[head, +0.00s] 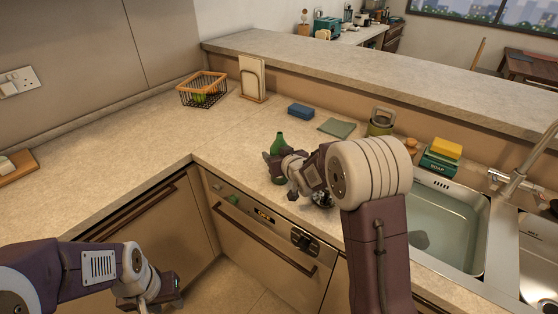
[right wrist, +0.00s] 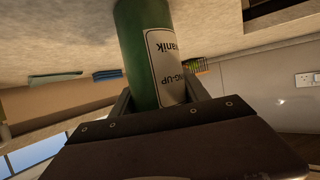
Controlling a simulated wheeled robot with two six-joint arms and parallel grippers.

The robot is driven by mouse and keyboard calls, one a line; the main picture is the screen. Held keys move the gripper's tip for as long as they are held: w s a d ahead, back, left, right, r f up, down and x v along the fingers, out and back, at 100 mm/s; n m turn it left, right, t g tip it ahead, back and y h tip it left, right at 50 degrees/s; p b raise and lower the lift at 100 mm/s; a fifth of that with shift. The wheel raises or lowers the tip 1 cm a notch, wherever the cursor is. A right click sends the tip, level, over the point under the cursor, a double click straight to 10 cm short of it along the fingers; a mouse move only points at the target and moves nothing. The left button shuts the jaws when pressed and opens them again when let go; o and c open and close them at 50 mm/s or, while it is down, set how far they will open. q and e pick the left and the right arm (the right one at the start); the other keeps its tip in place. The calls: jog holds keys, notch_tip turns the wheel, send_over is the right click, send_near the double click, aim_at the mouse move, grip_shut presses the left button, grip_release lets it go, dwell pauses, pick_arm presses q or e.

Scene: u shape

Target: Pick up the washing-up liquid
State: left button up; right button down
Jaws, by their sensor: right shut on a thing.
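The washing-up liquid is a green bottle with a white label; in the head view its top (head: 279,143) shows just behind my right gripper (head: 270,165). In the right wrist view the bottle (right wrist: 140,50) stands between the two fingers of my right gripper (right wrist: 160,98), which is shut on it. The label reads partly "washing-up".
The sink (head: 445,225) lies to the right, with a tap (head: 515,180) and a soap box (head: 438,162) with a yellow sponge (head: 447,147). The left counter is mostly clear.

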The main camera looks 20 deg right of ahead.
aim_at(279, 141)
jog(key=shift+r, duration=0.1)
jog(key=shift+r, duration=0.3)
jog(key=r, duration=0.2)
jog(key=r+p, duration=0.1)
jog(key=r, duration=0.1)
jog(key=shift+d+r, duration=0.1)
jog(key=shift+d, duration=0.3)
jog(key=s+d+r+p, duration=0.3)
jog(key=d+r+p, duration=0.2)
jog(key=d, duration=0.5)
jog(key=shift+s+d+r, duration=0.15)
jog(key=shift+d+r, duration=0.05)
jog(key=shift+r, duration=0.3)
